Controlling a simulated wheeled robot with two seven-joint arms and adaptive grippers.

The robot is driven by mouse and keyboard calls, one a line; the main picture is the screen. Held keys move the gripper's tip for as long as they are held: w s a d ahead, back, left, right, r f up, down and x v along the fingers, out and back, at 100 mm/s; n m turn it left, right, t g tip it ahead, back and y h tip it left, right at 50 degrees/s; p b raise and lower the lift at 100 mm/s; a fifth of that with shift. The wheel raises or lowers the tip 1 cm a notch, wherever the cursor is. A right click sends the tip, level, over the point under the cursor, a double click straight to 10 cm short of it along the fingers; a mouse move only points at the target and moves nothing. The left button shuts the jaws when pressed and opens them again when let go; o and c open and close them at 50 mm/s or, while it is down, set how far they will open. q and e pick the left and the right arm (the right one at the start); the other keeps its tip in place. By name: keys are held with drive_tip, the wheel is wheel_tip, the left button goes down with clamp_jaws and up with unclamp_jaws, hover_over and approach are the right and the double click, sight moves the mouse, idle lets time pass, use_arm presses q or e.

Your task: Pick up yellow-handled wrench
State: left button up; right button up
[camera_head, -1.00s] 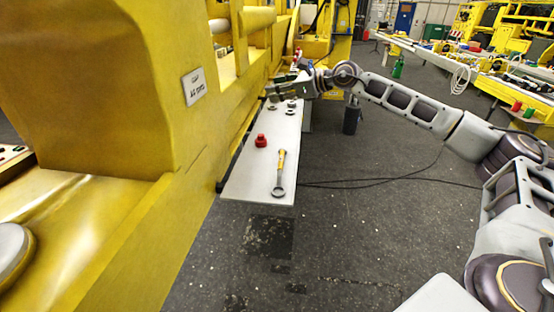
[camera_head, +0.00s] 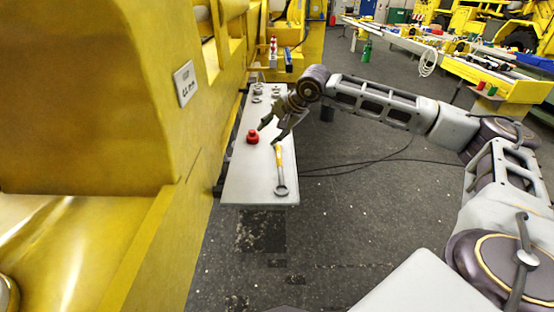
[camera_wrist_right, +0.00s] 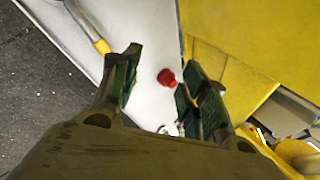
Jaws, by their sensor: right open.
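The yellow-handled wrench (camera_head: 279,160) lies on the white narrow table (camera_head: 240,185), its ring end towards the near edge. In the right wrist view, the end of its yellow handle (camera_wrist_right: 102,46) shows at the upper left, outside the left finger. My right gripper (camera_head: 268,135) is open and empty, above the table near the handle's far end. In the right wrist view, its fingers (camera_wrist_right: 161,60) are spread, with the table below. My left gripper is not in view.
A red knobbed part (camera_head: 253,136) stands on the table left of the wrench; it also shows between my fingers in the right wrist view (camera_wrist_right: 166,77). Small metal parts (camera_head: 257,92) lie farther back. A big yellow machine body (camera_head: 90,100) borders the table on the left.

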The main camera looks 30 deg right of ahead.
sight(279, 163)
drive_tip(key=s+d+f+n+g+h, duration=0.1)
drive_tip(key=s+d+f+n+h, duration=0.1)
drive_tip(key=d+n, duration=0.3)
drive_tip(key=shift+s+n+g+h, duration=0.4)
drive_tip(key=shift+s+n, duration=0.15)
drive_tip(key=shift+n, duration=0.55)
drive_tip(key=shift+f, duration=0.2)
drive_tip(key=shift+p+x, duration=0.7)
drive_tip(key=shift+x, duration=3.55)
drive_tip(key=shift+w, duration=0.1)
